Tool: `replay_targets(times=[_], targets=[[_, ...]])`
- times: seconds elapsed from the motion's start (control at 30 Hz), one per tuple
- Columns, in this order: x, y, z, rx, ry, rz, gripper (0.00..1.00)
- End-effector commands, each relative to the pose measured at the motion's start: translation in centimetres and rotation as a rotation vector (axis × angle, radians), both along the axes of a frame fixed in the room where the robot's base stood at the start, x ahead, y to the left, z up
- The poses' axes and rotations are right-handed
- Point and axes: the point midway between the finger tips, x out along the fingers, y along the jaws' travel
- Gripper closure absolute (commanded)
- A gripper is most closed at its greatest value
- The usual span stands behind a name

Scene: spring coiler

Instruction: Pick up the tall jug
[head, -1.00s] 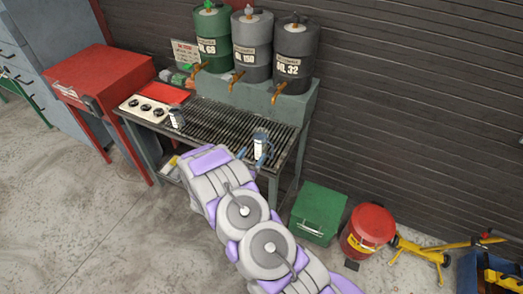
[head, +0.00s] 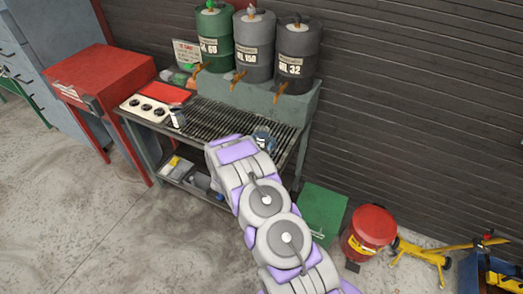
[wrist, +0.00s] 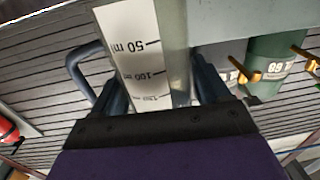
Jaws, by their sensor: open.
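The tall jug (head: 264,137) stands on the slatted bench top, partly hidden by my arm in the head view. In the wrist view the jug (wrist: 172,30) is close up, with a white scale label marked in ml and a dark loop handle at its left. My gripper (wrist: 163,85) is open, with one dark finger on each side of the jug. I cannot tell whether either finger touches it. In the head view my arm hides the fingers.
A smaller jug (head: 177,118) stands on the bench (head: 215,120) to the left. Oil drums (head: 253,47) stand on a raised shelf behind, with taps hanging toward the bench. A red cabinet (head: 100,72) is at left. A green box (head: 322,212) and red bin (head: 368,232) stand on the floor at right.

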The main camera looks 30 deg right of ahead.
Motion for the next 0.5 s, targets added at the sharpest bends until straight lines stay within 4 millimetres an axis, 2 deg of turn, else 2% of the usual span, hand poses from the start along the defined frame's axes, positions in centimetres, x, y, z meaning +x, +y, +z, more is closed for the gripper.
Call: replay_targets(times=[0.13,0.5], targets=[[-0.04,-0.24,-0.04,0.002,0.001,-0.002,0.25],[-0.03,0.15,0.02,-0.001,0.0,0.0,0.61]])
